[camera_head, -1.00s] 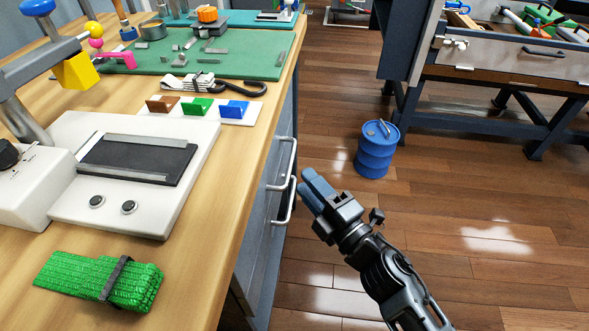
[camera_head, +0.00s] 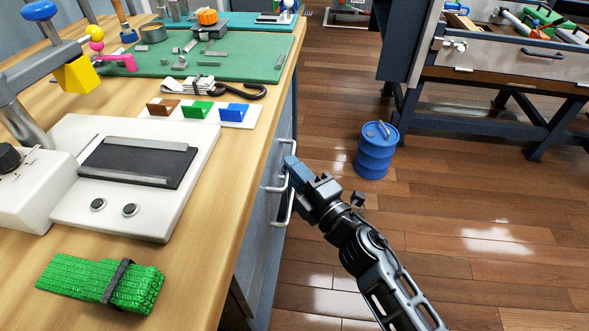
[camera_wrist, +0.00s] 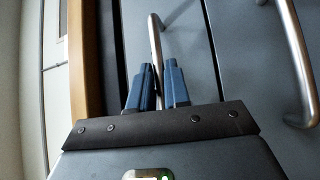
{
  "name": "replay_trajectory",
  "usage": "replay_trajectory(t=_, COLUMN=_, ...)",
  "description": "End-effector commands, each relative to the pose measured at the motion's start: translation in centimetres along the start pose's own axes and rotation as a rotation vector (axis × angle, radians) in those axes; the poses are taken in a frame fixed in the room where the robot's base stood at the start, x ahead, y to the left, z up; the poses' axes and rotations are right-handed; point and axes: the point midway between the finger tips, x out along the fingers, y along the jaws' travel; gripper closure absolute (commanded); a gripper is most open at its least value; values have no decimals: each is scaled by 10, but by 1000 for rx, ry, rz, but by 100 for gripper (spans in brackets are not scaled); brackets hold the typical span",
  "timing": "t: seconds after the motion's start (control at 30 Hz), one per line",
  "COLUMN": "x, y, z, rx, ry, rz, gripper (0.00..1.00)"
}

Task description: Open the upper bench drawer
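The upper bench drawer (camera_wrist: 135,18) is a grey front under the wooden bench top and looks closed. Its pale bar handle (camera_head: 293,147) shows in the head view, partly hidden by my fingers. My gripper (camera_head: 290,165) is at this handle, its blue fingers pointing at the drawer side. In the wrist view, the upper handle (camera_wrist: 154,35) runs between the two fingers of my gripper (camera_wrist: 158,64). The fingers are slightly apart, and a narrow gap shows on the bar's right. The lower drawer's handle (camera_wrist: 294,55) is to the right there.
The wooden bench top edge (camera_wrist: 85,60) lies close to my fingers. The bench carries a white device (camera_head: 200,200), a green strap bundle (camera_head: 85,280) and a green mat (camera_head: 260,65). A blue barrel (camera_head: 376,155) stands on the open wooden floor.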

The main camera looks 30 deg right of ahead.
Motion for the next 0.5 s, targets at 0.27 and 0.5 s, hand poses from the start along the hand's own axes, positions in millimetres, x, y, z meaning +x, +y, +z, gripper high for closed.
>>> replay_trajectory(t=0.27, x=0, y=0, z=0, rx=0, ry=0, rz=-1, gripper=100)
replay_trajectory(t=0.5, x=0, y=0, z=0, rx=0, ry=0, rz=-1, gripper=100)
